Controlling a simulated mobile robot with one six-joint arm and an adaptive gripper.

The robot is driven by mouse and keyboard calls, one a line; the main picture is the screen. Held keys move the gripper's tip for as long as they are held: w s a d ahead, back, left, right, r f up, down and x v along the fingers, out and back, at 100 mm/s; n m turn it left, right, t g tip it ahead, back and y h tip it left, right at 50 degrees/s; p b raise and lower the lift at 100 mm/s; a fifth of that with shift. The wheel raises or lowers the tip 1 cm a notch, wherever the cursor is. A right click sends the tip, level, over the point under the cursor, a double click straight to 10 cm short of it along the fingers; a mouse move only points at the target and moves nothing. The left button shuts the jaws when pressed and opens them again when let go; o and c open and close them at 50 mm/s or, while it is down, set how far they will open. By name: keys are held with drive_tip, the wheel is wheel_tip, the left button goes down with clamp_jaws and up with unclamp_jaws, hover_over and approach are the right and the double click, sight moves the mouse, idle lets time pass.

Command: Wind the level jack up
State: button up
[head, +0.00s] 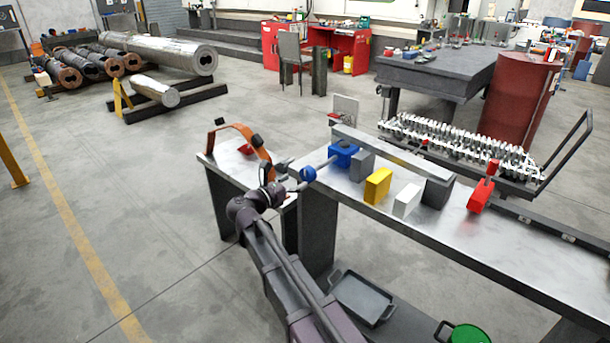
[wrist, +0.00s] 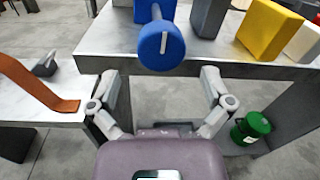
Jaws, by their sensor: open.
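A blue jack block (head: 344,153) stands at the left end of the long grey bench. A grey rod runs from it toward my arm and ends in a round blue knob (head: 307,173). In the wrist view the blue knob (wrist: 161,45) faces me, with a white line upright on its upper face; part of the blue block (wrist: 150,10) shows behind. My gripper (head: 284,180) is just short of the knob. In the wrist view my gripper (wrist: 162,92) is open and empty, its fingers wide apart below and either side of the knob.
A grey block (head: 362,166), yellow block (head: 378,186), white block (head: 407,200) and red tool (head: 483,190) stand along the bench (head: 450,235). An orange curved band (head: 240,128) rises from the smaller left table (head: 228,168). A grey tray (head: 362,297) and green pot (head: 467,334) sit below.

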sight(305, 176)
drive_tip(key=shift+x, duration=2.6)
